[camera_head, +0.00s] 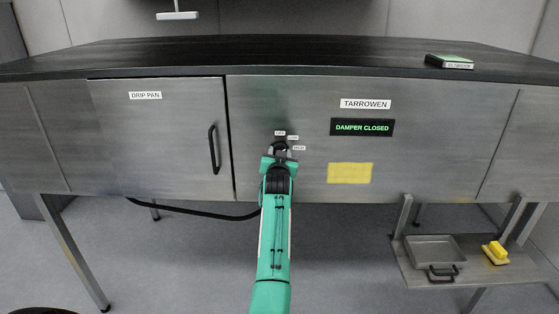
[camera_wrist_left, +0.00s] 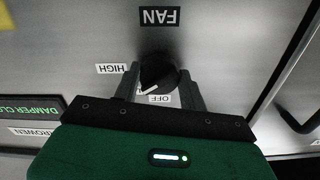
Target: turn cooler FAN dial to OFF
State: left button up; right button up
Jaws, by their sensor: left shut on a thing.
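The cooler FAN dial (camera_wrist_left: 158,72) is a dark round knob on the grey steel panel. In the left wrist view, which is upside down, its white pointer mark lies at the lower left of the knob, between the HIGH label (camera_wrist_left: 111,68) and the OFF label (camera_wrist_left: 160,98), nearer OFF. The FAN label (camera_wrist_left: 159,17) is clear of the fingers. My left gripper (camera_head: 279,152) is shut on the dial, one finger on each side. In the head view the gripper hides most of the dial; small labels show above and right of it. My right gripper is not in view.
A DAMPER CLOSED display (camera_head: 362,127) and a blank yellow note (camera_head: 349,173) are right of my arm. A DRIP PAN door (camera_head: 165,135) with a black handle is left. A black cable hangs below. A low shelf (camera_head: 460,276) holds a metal pan and yellow block.

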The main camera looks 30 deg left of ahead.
pick_arm(q)
jog(key=n+b, duration=0.2)
jog(key=n, duration=0.9)
jog(key=shift+d+f, duration=0.1)
dwell(0.5)
jog(key=o, duration=1)
